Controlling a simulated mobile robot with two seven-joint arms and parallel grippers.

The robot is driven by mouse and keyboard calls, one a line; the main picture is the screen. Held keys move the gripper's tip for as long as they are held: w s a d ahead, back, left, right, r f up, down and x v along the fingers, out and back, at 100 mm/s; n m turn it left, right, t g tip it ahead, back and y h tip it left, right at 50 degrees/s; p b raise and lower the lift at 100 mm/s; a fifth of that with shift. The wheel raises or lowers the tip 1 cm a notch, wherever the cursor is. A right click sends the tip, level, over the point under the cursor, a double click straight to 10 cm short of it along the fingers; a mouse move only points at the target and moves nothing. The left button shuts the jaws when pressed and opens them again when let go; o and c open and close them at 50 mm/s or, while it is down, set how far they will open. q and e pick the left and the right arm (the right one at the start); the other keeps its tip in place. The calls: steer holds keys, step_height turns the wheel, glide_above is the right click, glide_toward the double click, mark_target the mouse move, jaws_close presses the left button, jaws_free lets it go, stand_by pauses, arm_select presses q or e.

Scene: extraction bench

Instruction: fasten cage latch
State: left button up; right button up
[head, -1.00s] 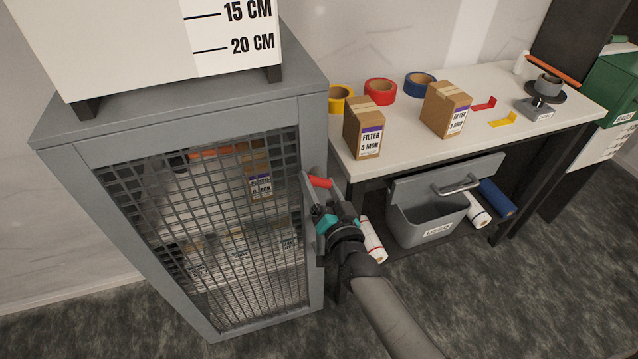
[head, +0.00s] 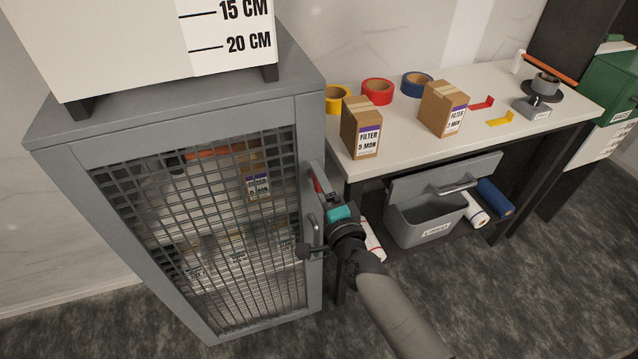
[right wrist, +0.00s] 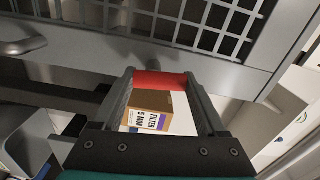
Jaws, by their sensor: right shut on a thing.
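The grey cage (head: 310,140) stands at left, and its mesh door looks closed in the head view. The red latch grip (head: 319,183) is at the door's right edge, steeply tilted and partly covered by my right gripper (head: 325,196). In the right wrist view the red latch grip (right wrist: 160,80) lies crosswise between the two fingers of my right gripper (right wrist: 160,88), which is shut on it. A grey door handle (head: 312,231) shows below the grip, with a small dark round piece beside it. Whether the latch is engaged cannot be told. My left gripper is not in view.
A white bench (head: 400,140) stands right of the cage, carrying filter boxes (head: 361,128) and tape rolls (head: 377,91). A white box (head: 120,50) sits on the cage. Carpet in front is free.

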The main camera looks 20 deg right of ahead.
steer(key=shift+d+m, duration=0.1)
steer(key=shift+m, duration=0.5)
steer(key=o, duration=1.3)
steer(key=s, duration=1.5)
steer(key=shift+d, duration=0.25)
steer(key=shift+s, duration=0.1)
